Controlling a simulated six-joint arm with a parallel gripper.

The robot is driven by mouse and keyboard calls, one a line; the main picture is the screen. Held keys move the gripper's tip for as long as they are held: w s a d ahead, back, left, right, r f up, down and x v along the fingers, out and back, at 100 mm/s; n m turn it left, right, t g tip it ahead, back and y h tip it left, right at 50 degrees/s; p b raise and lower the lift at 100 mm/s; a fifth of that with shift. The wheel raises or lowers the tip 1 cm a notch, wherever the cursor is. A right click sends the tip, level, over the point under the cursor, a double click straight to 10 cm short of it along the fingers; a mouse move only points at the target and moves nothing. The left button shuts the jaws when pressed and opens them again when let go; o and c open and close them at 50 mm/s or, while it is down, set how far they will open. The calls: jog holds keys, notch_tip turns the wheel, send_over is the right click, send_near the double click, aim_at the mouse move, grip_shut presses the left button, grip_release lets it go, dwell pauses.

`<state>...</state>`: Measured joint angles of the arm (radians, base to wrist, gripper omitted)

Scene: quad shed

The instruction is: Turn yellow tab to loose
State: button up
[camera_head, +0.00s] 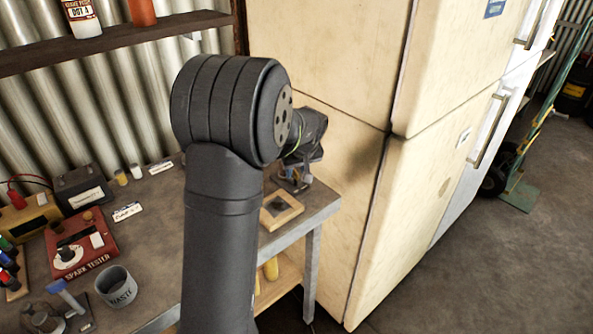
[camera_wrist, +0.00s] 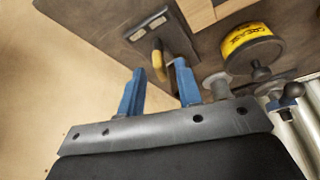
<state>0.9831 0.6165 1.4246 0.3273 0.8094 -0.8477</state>
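The yellow tab (camera_wrist: 158,64) is a short curved piece standing out from a dark grey plate (camera_wrist: 165,33) on the bench in the wrist view. My gripper (camera_wrist: 160,68) has its two blue fingers apart, one on each side of the tab in the picture. A gap shows between the tab and each finger, and nothing is held. In the head view my gripper (camera_head: 298,183) is low over the bench's right end, beside the cream fridge, partly hidden by my wrist. The tab cannot be made out there.
A yellow grease tin (camera_wrist: 252,45) stands close to the fingers in the wrist view. A wooden block with a dark centre (camera_head: 282,211) lies near the bench edge. The cream fridge (camera_head: 340,85) stands close on the right. A red spark tester (camera_head: 80,245) and waste cup (camera_head: 116,287) are left.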

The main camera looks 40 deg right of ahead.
jog(key=shift+w+f, duration=0.1)
jog(key=shift+f, duration=0.25)
grip_shut()
jog(key=shift+n, duration=0.3)
jog(key=shift+d+n+y, duration=0.1)
jog(key=shift+n+y, duration=0.6)
jog(key=shift+n, duration=0.8)
grip_release()
